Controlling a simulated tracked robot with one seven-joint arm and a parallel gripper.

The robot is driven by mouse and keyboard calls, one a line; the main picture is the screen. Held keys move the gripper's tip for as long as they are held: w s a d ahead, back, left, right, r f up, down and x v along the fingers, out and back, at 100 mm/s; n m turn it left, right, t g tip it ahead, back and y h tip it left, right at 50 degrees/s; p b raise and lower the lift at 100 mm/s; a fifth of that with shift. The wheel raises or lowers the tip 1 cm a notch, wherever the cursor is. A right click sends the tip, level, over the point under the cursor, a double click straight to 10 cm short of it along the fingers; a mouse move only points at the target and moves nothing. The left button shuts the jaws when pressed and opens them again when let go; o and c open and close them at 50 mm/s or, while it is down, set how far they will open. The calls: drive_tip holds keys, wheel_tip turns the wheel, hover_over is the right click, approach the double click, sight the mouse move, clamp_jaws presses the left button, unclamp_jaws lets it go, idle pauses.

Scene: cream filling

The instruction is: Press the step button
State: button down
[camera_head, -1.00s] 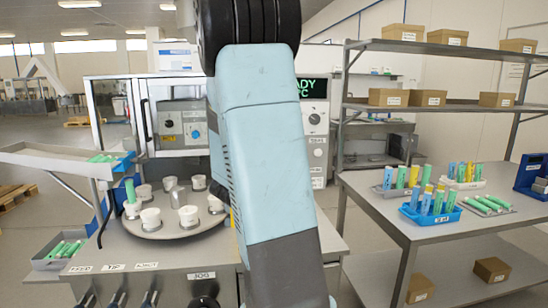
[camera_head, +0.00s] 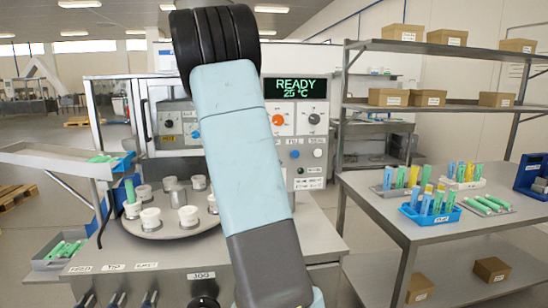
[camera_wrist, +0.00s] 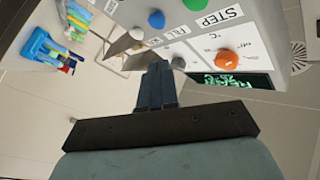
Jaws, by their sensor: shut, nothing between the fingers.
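My gripper (camera_wrist: 158,72) is shut and empty in the wrist view. Its fingers point toward the machine's control panel, which appears rotated there. The STEP label (camera_wrist: 215,17) is near the top, right of the fingertips. A button (camera_wrist: 193,4) beside it is partly cut off by the upper edge. The fingertips appear below this row; contact cannot be told. In the head view, my arm covers part of the control panel (camera_head: 302,135), and the gripper is not visible.
An orange knob (camera_wrist: 227,62) and grey knob (camera_wrist: 178,63) are near the fingertips. The display (camera_head: 296,88) reads READY. A turntable (camera_head: 165,230) with several white cups stands left of my arm. A side table (camera_head: 385,208) holds racks of tubes at right.

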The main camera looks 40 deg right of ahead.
drive_tip(key=w+d, duration=0.3)
drive_tip(key=w, duration=0.2)
drive_tip(key=shift+w+d, duration=0.3)
drive_tip(key=shift+w, duration=0.1)
drive_tip(key=shift+w+d, duration=0.1)
drive_tip(key=shift+w, duration=0.1)
idle(1.8)
drive_tip(key=shift+w+d, duration=0.1)
drive_tip(key=shift+w, duration=0.1)
drive_tip(key=shift+w+d, duration=0.3)
drive_tip(key=shift+w, duration=0.15)
idle(1.1)
drive_tip(key=shift+s+a, duration=0.1)
idle(0.3)
drive_tip(key=shift+s+a, duration=0.4)
drive_tip(key=shift+s, duration=0.3)
drive_tip(key=s+a, duration=0.1)
drive_tip(key=s, duration=0.2)
drive_tip(key=s+a, duration=0.1)
drive_tip(key=shift+s+a, duration=0.15)
drive_tip(key=shift+a, duration=0.2)
